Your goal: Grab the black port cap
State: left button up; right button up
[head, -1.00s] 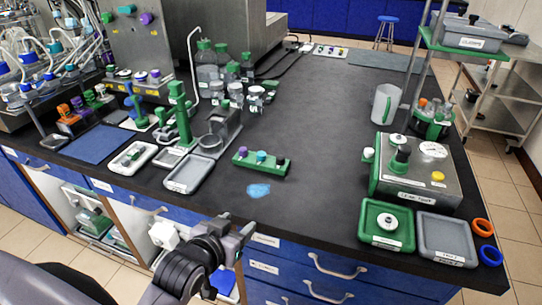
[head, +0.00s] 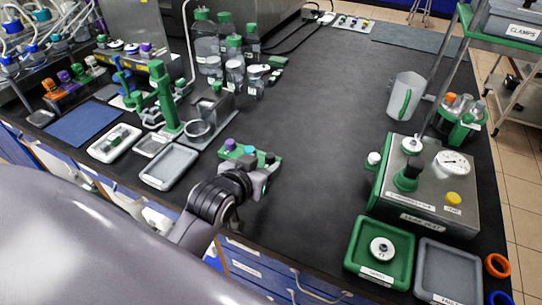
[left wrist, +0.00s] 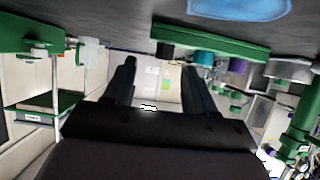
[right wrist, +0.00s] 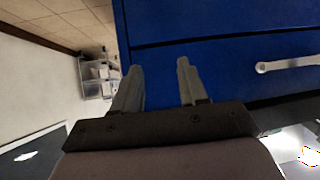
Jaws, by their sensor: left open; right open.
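The black port cap (head: 269,158) stands at the right end of a green rack (head: 277,168) near the front edge of the bench. A teal cap (head: 249,150) and a purple cap (head: 230,144) stand beside it. My left gripper (head: 266,177) is just in front of the rack's right end and partly hides it. In the left wrist view, which looks inverted, the black cap (left wrist: 165,50) appears between the open, empty fingers (left wrist: 159,66), apparently beyond their tips. My right gripper (right wrist: 158,66) is open and empty, facing blue drawers.
A grey tray (head: 152,182) and green stands lie left of the rack. Bottles (head: 207,45) stand behind. A steel test box (head: 430,200), a green tray (head: 353,262) and a grey tray (head: 455,270) are at right. The middle of the black bench is clear.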

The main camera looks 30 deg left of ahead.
aim_at(269, 156)
pick_arm(q)
jog(key=w, duration=0.2)
jog(key=w+f, duration=0.1)
jog(key=shift+w+a, duration=0.1)
jog(key=shift+a, duration=0.3)
jog(key=shift+x, duration=0.8)
grip_shut()
